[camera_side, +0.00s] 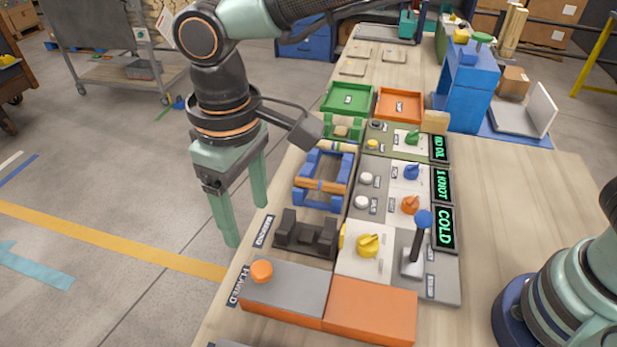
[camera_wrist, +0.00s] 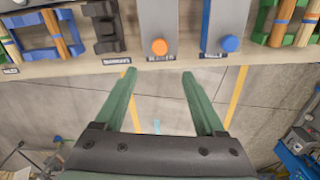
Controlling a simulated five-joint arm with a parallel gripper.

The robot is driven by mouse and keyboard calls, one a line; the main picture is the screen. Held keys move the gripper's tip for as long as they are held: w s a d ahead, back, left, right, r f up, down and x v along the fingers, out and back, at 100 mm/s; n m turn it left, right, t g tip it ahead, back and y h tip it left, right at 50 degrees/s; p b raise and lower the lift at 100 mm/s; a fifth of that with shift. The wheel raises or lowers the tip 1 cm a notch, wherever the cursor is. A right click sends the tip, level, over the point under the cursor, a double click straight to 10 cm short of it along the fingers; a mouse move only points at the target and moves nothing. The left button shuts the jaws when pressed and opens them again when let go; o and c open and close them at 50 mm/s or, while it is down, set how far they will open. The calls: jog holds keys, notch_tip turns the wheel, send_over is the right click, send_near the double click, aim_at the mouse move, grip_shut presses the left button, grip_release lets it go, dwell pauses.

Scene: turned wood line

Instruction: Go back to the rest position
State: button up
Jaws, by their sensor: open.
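My gripper (camera_side: 246,225) hangs with its green fingers pointing down, beyond the left edge of the workbench (camera_side: 548,190) in the side view. In the wrist view my gripper (camera_wrist: 160,72) has its two fingers spread wide apart. Nothing is between them; only floor shows there. The bench edge and its row of fixtures lie past the fingertips. No marked rest spot can be made out.
A dark cradle (camera_side: 305,233), a blue cradle (camera_side: 323,183) holding a turned wood piece and an orange-button box (camera_side: 285,290) stand near the edge. A lever (camera_side: 419,240) stands upright by the COLD display (camera_side: 446,228). Floor beside the bench is clear.

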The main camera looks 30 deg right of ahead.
jog(key=w+d+r+m+t+y, duration=0.15)
jog(key=d+r, duration=0.25)
jog(key=d, duration=0.6)
jog(key=w+d+r+m+t, duration=0.1)
jog(key=w+d+r+m, duration=0.15)
jog(key=d, duration=0.65)
jog(key=s+d+m+t, duration=0.1)
jog(key=s+d, duration=0.2)
jog(key=d, duration=0.5)
jog(key=s+d+m+t+h, duration=0.1)
jog(key=s+d+m+t, duration=0.1)
jog(key=d, duration=0.6)
jog(key=shift+s+d+f, duration=0.15)
jog(key=shift+s+d, duration=0.25)
jog(key=shift+s, duration=0.3)
jog(key=shift+h, duration=0.25)
